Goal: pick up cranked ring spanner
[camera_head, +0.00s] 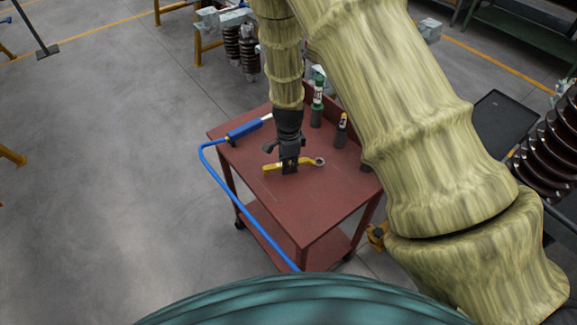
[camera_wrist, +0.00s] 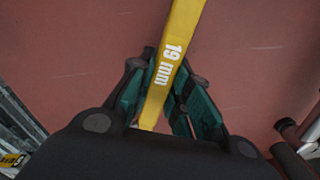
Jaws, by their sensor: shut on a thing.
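The cranked ring spanner (camera_head: 305,162) has a yellow handle and a grey ring end at its right, over the red cart top in the head view. In the wrist view its yellow handle (camera_wrist: 178,50), marked "19 mm", runs upward between the fingers. My gripper (camera_head: 289,168) points down and is shut on the handle; in the wrist view the fingers (camera_wrist: 160,108) flank it on both sides. I cannot tell whether the spanner touches the cart top or is just above it. The ring end is out of the wrist view.
The red cart (camera_head: 325,205) has a raised back edge. A blue tool (camera_head: 244,130) with a blue hose (camera_head: 222,185) lies at its left. A green-and-white bottle-like item (camera_head: 317,100) and a yellow-topped item (camera_head: 341,130) stand at the back right. The front of the top is clear.

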